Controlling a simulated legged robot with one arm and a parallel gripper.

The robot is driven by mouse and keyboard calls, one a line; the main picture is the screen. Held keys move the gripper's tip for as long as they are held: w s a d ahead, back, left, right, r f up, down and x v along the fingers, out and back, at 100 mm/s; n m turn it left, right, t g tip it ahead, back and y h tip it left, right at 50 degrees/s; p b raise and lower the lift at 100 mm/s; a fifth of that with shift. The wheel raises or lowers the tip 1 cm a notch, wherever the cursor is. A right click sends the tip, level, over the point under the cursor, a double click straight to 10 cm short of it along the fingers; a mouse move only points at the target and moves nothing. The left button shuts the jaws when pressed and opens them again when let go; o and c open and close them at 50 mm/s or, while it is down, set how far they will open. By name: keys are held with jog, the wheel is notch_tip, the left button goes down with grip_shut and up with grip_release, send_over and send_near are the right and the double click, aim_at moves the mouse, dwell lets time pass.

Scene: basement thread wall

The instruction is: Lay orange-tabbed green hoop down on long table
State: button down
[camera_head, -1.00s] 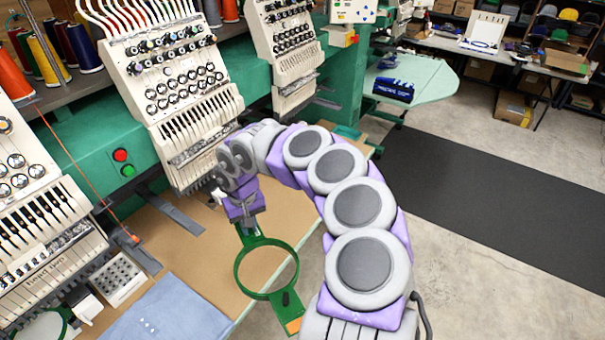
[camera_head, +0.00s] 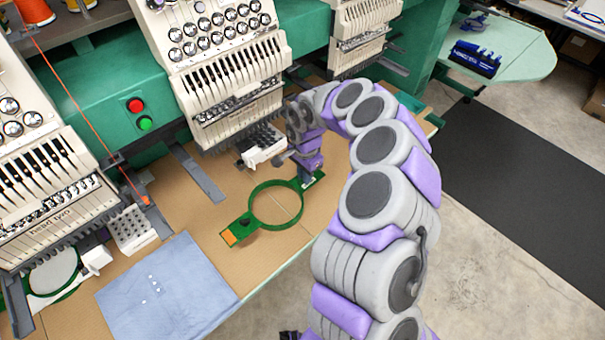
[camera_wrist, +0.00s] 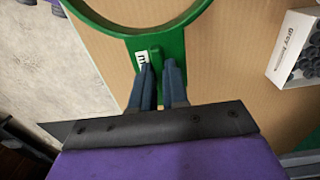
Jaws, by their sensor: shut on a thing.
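The green hoop (camera_head: 251,212) has an orange tab (camera_head: 229,237) at its left end. My gripper (camera_head: 304,182) is shut on the hoop's right-hand tab. In the wrist view my gripper's fingers (camera_wrist: 158,75) pinch the green tab of the hoop (camera_wrist: 172,44), near a small white label. The hoop is roughly flat over the front part of the long table (camera_head: 205,237), with its orange tab towards the blue cloth. I cannot tell whether it touches the table top.
A folded blue cloth (camera_head: 166,292) lies left of the hoop. A white box of dark pieces (camera_head: 262,146) stands behind it, also in the wrist view (camera_wrist: 298,50). Embroidery heads (camera_head: 215,65) overhang the back. Bare table surrounds the hoop; the front edge is close.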

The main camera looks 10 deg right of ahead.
aim_at(313, 179)
jog(key=shift+d+f+b, duration=0.35)
jog(key=shift+d+f, duration=0.1)
jog(key=shift+d, duration=0.15)
jog(key=shift+d+f+b, duration=0.35)
jog(key=shift+d+f, duration=0.05)
jog(key=shift+d, duration=0.2)
jog(key=shift+d+f+b, duration=0.1)
jog(key=shift+f+b, duration=0.25)
jog(key=shift+f, duration=0.05)
jog(key=shift+a+f, duration=1.2)
jog(key=shift+f, duration=0.15)
jog(key=shift+d, duration=0.95)
jog(key=shift+a+f, duration=0.15)
jog(key=shift+a, duration=0.35)
jog(key=c, duration=1.4)
grip_release()
jog(key=shift+a, duration=0.3)
jog(key=o, duration=0.3)
jog(key=shift+d, duration=0.3)
jog(key=shift+o, duration=0.2)
jog(key=shift+d, duration=0.3)
notch_tip(313, 179, up, 17)
jog(key=p, duration=0.3)
jog(key=shift+p, duration=0.35)
